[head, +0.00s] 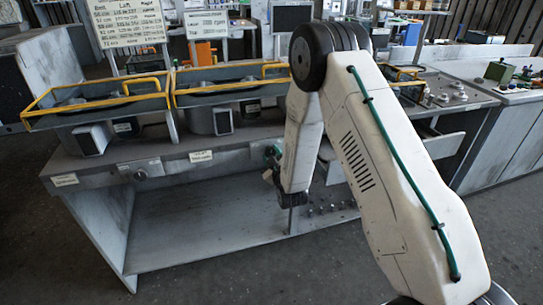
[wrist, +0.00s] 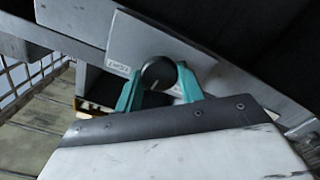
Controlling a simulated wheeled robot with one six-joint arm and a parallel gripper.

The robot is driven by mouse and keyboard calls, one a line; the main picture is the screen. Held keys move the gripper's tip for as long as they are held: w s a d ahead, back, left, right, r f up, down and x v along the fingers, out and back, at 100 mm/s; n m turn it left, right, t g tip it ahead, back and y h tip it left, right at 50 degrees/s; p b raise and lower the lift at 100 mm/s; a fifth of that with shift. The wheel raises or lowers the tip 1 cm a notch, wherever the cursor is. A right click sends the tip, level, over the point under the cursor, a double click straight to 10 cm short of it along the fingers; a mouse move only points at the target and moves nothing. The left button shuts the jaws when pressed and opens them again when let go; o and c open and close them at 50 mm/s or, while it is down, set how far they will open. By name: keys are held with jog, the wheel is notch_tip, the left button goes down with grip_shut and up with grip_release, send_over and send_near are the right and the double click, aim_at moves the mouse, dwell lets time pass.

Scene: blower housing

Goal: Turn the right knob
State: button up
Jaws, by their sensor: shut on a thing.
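The right knob (wrist: 156,74) is round and dark, on a grey front plate in the wrist view, with a pale mark on its face. My gripper (wrist: 159,71) has its two teal fingers shut on the knob, one on each side. In the head view, my gripper (head: 273,155) is at the front panel of the workbench, partly hidden by my arm. The right knob cannot be made out there. The left knob (head: 140,175) sits on the front panel further left, apart from my gripper.
A small label (wrist: 118,68) is beside the right knob. Two yellow-railed housings (head: 100,97) stand on the workbench (head: 160,158). An open drawer (head: 440,143) juts out to the right of my arm. The bench's lower shelf (head: 200,235) is mostly bare.

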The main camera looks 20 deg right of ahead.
jog(key=shift+n, duration=0.4)
jog(key=o, duration=1)
jog(key=shift+c, duration=0.2)
jog(key=shift+s, duration=0.1)
jog(key=s, duration=0.7)
jog(key=shift+s, duration=0.35)
